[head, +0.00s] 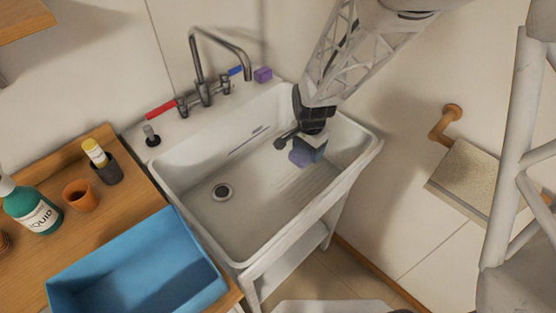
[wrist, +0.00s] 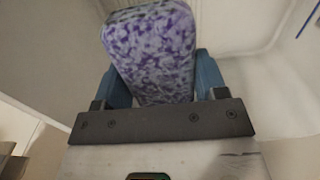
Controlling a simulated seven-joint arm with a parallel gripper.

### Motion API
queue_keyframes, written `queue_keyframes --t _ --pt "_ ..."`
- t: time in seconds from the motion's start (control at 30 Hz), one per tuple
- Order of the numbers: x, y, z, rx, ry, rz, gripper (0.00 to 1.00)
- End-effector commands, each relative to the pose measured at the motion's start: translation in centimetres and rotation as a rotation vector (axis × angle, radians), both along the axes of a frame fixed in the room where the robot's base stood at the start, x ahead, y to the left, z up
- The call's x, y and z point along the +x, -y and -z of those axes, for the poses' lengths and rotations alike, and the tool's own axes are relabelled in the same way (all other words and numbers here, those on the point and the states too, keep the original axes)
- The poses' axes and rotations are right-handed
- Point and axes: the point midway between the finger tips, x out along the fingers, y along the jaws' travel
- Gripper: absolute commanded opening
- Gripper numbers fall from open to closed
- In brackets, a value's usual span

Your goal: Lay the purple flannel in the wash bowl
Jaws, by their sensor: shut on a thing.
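My gripper (head: 312,148) is shut on the purple flannel (head: 300,156), over the right part of the white sink. In the wrist view, the flannel (wrist: 152,50) is a mottled purple and white piece between the two blue fingers (wrist: 152,84), sticking out beyond them. Whether it touches the sink floor is hard to tell. The white sink (head: 250,205) is a deep rectangular basin with a drain at its left. A blue open tub (head: 85,280) stands on the wooden counter at lower left. Which of these two is the wash bowl is unclear.
A tall tap (head: 204,92) rises at the sink's back edge, with a small purple block (head: 263,75) on the ledge. The counter holds a green bottle (head: 28,208), an orange cup (head: 80,196) and a dark cup (head: 107,172). The sink's left part is clear.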

Motion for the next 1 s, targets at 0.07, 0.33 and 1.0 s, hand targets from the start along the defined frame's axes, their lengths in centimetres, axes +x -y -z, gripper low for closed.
queue_keyframes --t 0.07,0.33,1.0 --pt "0.0 0.0 0.0 0.0 0.0 0.0 0.43" --pt "0.0 0.0 0.0 0.0 0.0 -0.001 0.43" --pt "-1.7 -7.1 -4.0 0.001 0.002 -0.249 0.43"
